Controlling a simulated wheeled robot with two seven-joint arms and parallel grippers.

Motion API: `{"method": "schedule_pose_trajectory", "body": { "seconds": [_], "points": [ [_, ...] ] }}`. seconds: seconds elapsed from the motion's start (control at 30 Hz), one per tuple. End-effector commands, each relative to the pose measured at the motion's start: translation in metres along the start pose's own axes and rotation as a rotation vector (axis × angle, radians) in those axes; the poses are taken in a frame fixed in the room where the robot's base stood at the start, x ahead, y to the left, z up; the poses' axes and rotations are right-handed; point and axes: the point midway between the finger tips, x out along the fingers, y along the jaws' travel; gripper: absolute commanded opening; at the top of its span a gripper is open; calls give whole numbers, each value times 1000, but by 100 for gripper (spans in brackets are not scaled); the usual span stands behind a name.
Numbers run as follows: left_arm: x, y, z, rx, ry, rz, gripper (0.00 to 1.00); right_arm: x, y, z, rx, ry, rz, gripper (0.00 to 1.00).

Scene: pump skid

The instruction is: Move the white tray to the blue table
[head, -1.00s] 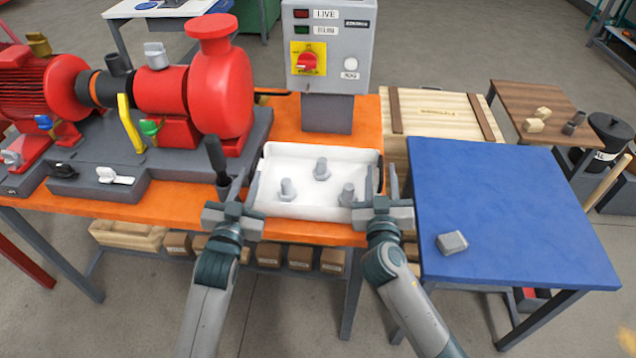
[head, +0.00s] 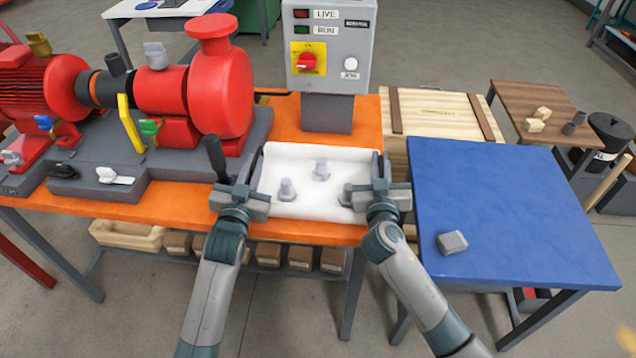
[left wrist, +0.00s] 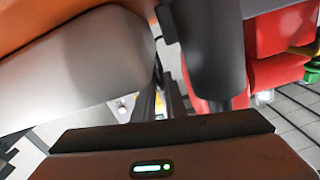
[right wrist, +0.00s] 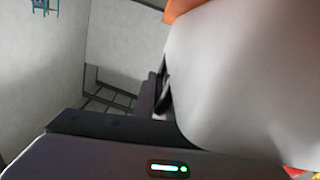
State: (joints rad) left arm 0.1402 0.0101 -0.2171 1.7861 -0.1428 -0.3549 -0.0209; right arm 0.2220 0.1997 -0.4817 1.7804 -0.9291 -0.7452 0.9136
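My right gripper (head: 381,168) is closed on the right end wall in the same way. The tray's wall fills much of the left wrist view (left wrist: 85,75) and the right wrist view (right wrist: 240,80). The blue table (head: 510,210) stands to the right, slightly apart from the orange one.
A grey block (head: 452,242) lies on the blue table's front left; the rest of its top is clear. The red pump (head: 220,90) and a dark upright handle (head: 216,158) are close left of the tray. A control box (head: 329,50) stands behind it, a wooden crate (head: 440,115) behind right.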

Motion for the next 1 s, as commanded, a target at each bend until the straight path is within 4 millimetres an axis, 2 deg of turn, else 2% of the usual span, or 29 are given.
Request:
{"method": "schedule_pose_trajectory", "body": {
  "seconds": [0.47, 1.0],
  "points": [
    [0, -3, -5, 4, 2, -3, 0, 0, 2, -5, -2, 2, 2, 0],
    [0, -11, -39, 6, 1, -5, 0, 0, 10, -40, -4, 3, 3, 0]
  ]
}}
